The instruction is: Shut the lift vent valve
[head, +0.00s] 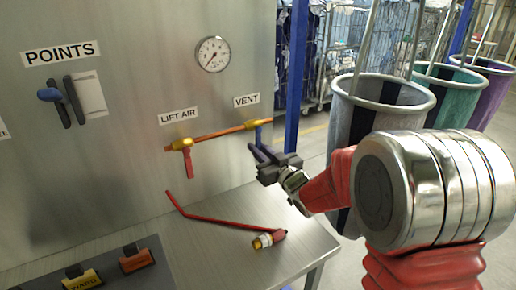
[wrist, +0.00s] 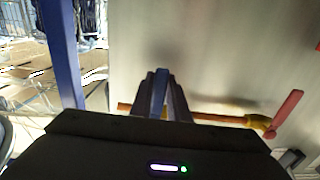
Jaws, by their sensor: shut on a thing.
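The vent valve has a yellow body (head: 250,125) on the orange pipe, below the VENT label (head: 246,100). Its blue lever (head: 258,136) points down, across the pipe. My gripper (head: 258,151) reaches in from the right and is shut on the lower part of this lever. In the wrist view the blue lever (wrist: 159,92) stands between the two dark fingers (wrist: 160,75).
A red bent rod (head: 222,221) lies on the steel bench (head: 215,258). A blue post (head: 297,75) stands close right of the panel.

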